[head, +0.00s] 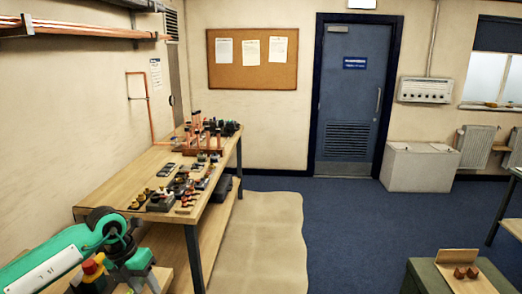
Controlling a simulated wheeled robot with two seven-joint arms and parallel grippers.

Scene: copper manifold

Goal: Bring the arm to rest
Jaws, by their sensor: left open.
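My left arm, teal and dark grey, comes in at the lower left and bends down in front of the workbench's near end. My left gripper (142,284) is low in the picture, partly cut off by the bottom edge. It is open, and I see nothing between its fingers. It hangs apart from the copper parts on the bench top. Upright copper pipes (197,122) stand toward the far end of the bench. My right gripper is not in view.
The wooden workbench (105,207) runs along the left wall, with small fittings (160,200) in rows on it. A tan mat (262,235) covers the floor beside it. A green cabinet (425,280) stands lower right. The blue floor (345,225) between is clear.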

